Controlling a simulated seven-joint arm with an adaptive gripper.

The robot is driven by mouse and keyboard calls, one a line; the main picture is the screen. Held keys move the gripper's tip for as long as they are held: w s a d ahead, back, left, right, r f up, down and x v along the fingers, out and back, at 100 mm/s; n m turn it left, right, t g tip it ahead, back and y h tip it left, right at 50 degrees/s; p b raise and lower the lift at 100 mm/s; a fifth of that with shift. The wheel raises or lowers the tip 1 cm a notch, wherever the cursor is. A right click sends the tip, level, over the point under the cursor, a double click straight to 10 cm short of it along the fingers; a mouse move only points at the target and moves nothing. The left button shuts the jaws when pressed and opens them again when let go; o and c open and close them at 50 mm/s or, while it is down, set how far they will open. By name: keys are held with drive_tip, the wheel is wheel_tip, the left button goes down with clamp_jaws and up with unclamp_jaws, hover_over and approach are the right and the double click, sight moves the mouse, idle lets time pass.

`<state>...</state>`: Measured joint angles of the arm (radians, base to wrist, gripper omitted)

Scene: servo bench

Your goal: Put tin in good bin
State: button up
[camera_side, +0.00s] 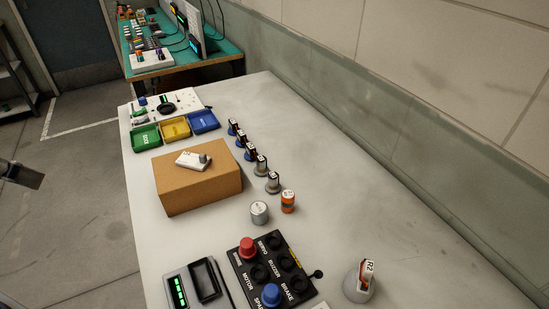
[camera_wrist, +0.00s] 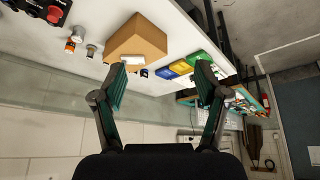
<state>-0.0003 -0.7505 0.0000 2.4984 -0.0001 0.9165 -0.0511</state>
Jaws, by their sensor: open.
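A silver-grey tin (camera_side: 259,213) stands upright on the bench, in front of the cardboard box and beside an orange-banded can (camera_side: 288,201). Three small open bins stand in a row beyond the box: green (camera_side: 145,137), yellow (camera_side: 175,128) and blue (camera_side: 204,121). Their labels are too small to read, so I cannot tell which is the good bin. My gripper (camera_wrist: 161,82) is open and empty in the wrist view, its fingers wide apart and clear of the bench things. In the wrist view the small cans are at the upper left, and I cannot tell surely which is the tin.
A cardboard box (camera_side: 198,183) with a small white device (camera_side: 194,160) on top stands between the tin and the bins. Several small upright parts (camera_side: 261,165) line up beside it. A black button panel (camera_side: 271,272) lies nearer. The right side of the bench is mostly clear.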

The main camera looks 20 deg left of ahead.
drive_tip(key=w+d+r+n, duration=0.2)
drive_tip(key=w+d+r, duration=0.1)
drive_tip(key=w+r, duration=0.65)
drive_tip(key=m+g, duration=0.3)
drive_tip(key=g, duration=0.2)
hover_over(259, 207)
wheel_tip(259, 207, down, 21)
wheel_tip(259, 207, down, 10)
drive_tip(key=shift+r, duration=0.2)
drive_tip(key=shift+f, duration=3.1)
drive_tip(key=c, duration=1.4)
